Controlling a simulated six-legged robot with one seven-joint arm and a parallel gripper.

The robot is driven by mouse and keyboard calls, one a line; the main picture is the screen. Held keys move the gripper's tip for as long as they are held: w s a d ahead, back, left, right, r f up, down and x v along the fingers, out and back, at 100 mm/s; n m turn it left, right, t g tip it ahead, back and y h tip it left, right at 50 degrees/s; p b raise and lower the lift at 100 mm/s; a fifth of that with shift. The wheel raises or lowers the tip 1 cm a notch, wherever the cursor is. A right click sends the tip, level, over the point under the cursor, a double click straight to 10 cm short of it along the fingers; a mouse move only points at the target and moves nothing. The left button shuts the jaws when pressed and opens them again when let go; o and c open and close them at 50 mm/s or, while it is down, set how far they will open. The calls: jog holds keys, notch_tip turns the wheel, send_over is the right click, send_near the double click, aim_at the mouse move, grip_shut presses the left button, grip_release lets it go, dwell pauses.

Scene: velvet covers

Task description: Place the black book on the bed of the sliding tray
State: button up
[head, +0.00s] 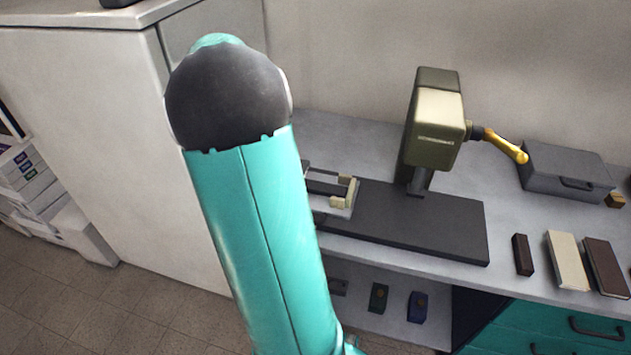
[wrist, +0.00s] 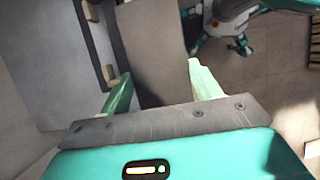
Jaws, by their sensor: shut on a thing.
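In the wrist view my gripper (wrist: 160,68) has its two pale green fingers around a broad, dark grey-brown slab (wrist: 150,40), which I take to be the black book, and is shut on it. The sliding tray (head: 338,211), with cream clamp pieces (head: 346,190), is at the left of the machine's dark base (head: 420,225) in the head view. Cream pieces (wrist: 108,72) also show left of the slab in the wrist view. My arm hides the gripper in the head view. I cannot tell whether the slab touches the tray.
An olive press head (head: 436,125) with a yellow handle (head: 506,146) stands over the base. To the right lie a small dark block (head: 522,255), a cream book (head: 567,260), a brown book (head: 605,266) and a grey box (head: 567,172). A tall white cabinet (head: 110,140) stands left.

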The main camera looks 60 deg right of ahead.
jog(key=s+d+f, duration=0.4)
jog(key=d, duration=0.3)
send_over(319, 186)
jog(key=w, duration=0.2)
jog(key=f, duration=0.5)
jog(key=shift+s+a+f, duration=0.2)
jog(key=shift+d+f, duration=0.15)
jog(key=shift+f, duration=1.45)
jog(key=shift+f, duration=0.15)
jog(key=o, duration=1.2)
jog(key=shift+c, duration=0.2)
jog(key=v, duration=1.2)
jog(key=shift+w+r, duration=0.1)
jog(key=shift+r, duration=0.15)
